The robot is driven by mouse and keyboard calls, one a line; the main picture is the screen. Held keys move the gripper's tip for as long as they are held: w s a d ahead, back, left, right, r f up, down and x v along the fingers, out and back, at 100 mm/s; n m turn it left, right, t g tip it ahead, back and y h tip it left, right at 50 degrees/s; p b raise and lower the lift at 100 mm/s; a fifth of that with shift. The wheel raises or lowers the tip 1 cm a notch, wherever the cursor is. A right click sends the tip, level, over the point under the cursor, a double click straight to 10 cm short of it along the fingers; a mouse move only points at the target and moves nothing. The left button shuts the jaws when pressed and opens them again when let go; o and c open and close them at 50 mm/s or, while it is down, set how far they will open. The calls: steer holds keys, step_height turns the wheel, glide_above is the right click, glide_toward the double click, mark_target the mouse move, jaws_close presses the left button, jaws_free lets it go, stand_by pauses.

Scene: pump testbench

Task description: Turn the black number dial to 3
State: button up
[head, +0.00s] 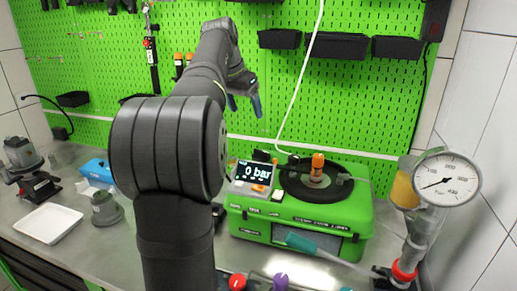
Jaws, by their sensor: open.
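A green pump testbench (355,222) stands on the bench right of centre. On its top is a round black disc (335,192) with an orange-capped part (317,168) standing at its middle. A small tilted screen (252,173) at its left reads "0 bar". I cannot make out a black dial with numbers; my own arm hides part of the area left of the testbench. My gripper (245,103) is open and empty, raised in front of the green pegboard, above and left of the testbench, fingers pointing down. It touches nothing that I can see.
A white-faced gauge (447,181) stands on a pipe at the right. A teal-handled tool (301,243) leans across the testbench front. A white tray (48,223), a blue box (97,171) and grey devices stand left. Black bins (336,46) and a white cable hang on the pegboard (360,110).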

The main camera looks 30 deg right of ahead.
mark_target(260, 152)
steer(key=x, duration=1.7)
steer(key=c, duration=1)
steer(key=shift+o, duration=0.2)
steer(key=shift+d, duration=0.1)
